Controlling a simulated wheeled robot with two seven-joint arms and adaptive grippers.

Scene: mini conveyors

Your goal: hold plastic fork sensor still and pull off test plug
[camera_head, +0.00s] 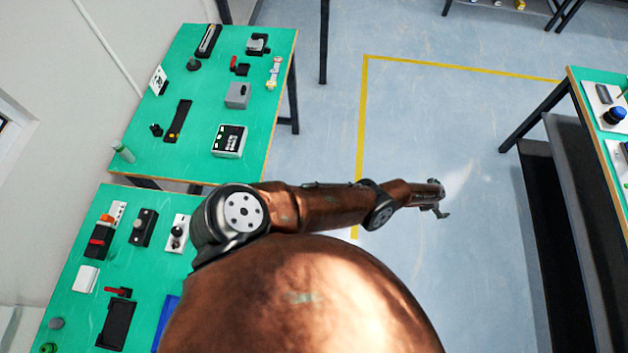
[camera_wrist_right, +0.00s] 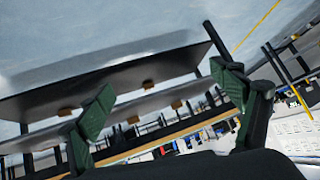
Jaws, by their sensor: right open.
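I cannot make out the plastic fork sensor or its test plug for certain among the small parts in the head view. The forearm that comes from the left there ends in a small dark gripper (camera_head: 437,200), which I take to be my left one. It is over bare floor, apart from the benches, and its finger opening is too small to read. In the right wrist view my right gripper (camera_wrist_right: 166,98) has its two green fingers wide apart, with nothing between them.
A green bench (camera_head: 205,85) with several small devices stands at the upper left. A second green bench (camera_head: 85,235) with more parts is at the lower left, partly hidden by my arm. Another bench (camera_head: 592,82) is at the right edge. Open floor (camera_head: 450,110) lies between.

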